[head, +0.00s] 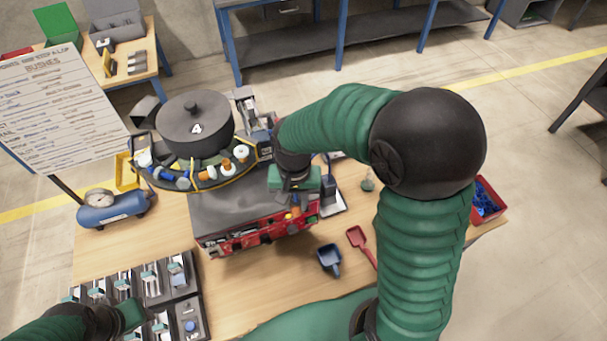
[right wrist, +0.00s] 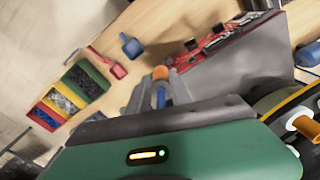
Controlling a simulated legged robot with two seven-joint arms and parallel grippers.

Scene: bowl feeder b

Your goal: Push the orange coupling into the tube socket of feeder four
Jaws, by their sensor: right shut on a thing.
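Feeder four has a black bowl (head: 195,127) marked "4" on a grey and red base (head: 235,210). My right gripper (head: 297,203) is low at the base's right side. In the right wrist view its grey fingers (right wrist: 170,92) are shut on the orange coupling (right wrist: 160,73), which shows at their tips with a blue part behind it. A small orange spot of it shows in the head view (head: 288,216). I cannot make out the tube socket, or whether the coupling touches it. My left gripper (head: 128,314) is at the lower left, its jaws unclear.
A tray of parts (head: 203,318) lies at the front left. A blue scoop (head: 329,257) and a red scoop (head: 357,238) lie right of the feeder. A blue air tank (head: 112,210) stands at the left. Coloured bins (right wrist: 88,80) stand beyond the scoops. The front middle tabletop is partly clear.

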